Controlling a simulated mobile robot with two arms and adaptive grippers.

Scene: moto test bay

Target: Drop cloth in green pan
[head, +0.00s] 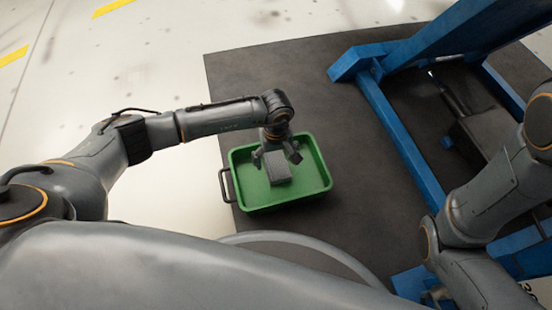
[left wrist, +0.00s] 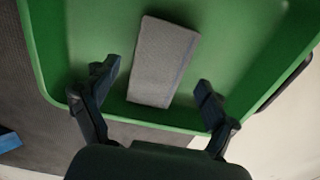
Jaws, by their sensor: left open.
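The green pan (head: 312,184) sits on the dark mat in the middle of the head view. It also fills much of the left wrist view (left wrist: 225,60). The grey folded cloth (head: 277,168) is inside the pan; in the left wrist view the cloth (left wrist: 162,62) looks like a flat rectangle against the green floor. My left gripper (head: 276,156) is over the pan, open, with its fingers (left wrist: 150,95) apart on either side of the cloth's near end. No finger visibly grips the cloth. My right arm shows at the right of the head view, but its gripper is not visible.
A blue metal frame (head: 400,145) stands right of the pan on the dark mat (head: 240,75). A dark handle (head: 226,185) sticks out at the pan's left side. A grey curved hose or tube (head: 310,245) runs in front of the pan. Pale floor (head: 170,60) lies open at the upper left.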

